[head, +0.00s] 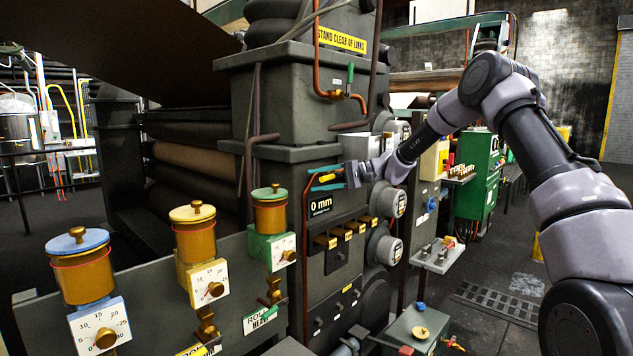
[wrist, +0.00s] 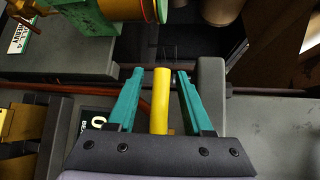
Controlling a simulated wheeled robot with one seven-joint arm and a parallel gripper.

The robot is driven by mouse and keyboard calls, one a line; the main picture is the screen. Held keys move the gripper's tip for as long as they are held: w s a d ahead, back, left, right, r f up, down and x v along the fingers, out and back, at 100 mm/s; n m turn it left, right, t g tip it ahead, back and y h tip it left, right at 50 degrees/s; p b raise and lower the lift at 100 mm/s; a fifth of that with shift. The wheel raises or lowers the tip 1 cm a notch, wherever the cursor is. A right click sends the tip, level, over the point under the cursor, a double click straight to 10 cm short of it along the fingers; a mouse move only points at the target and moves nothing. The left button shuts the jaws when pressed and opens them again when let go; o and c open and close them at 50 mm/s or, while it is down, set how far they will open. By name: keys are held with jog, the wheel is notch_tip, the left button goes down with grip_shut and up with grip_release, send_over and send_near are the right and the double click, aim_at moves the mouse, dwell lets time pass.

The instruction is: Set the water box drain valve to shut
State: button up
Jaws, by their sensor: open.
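My gripper (head: 313,180) has its two teal fingers spread in front of the dark machine column, just above the "0 mm" display. In the wrist view my gripper (wrist: 159,74) is open, with a yellow handle (wrist: 161,98) standing between its fingers and visible gaps on both sides. The yellow handle also shows between the fingers in the head view (head: 327,177). I see no label naming it as the water box drain valve, and its base is hidden by my gripper. A green-handled valve (head: 350,74) sits on a copper pipe higher on the column.
The "0 mm" display (head: 320,203) and a row of brass knobs (head: 340,235) lie below my gripper. Three oilers with dials stand at the lower left, including a blue-lidded one (head: 79,265). Gauges (head: 397,204) and a small shelf (head: 438,255) stand to the right.

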jog(key=shift+a, duration=0.4)
jog(key=shift+s, duration=0.1)
grip_shut()
dwell(1.1)
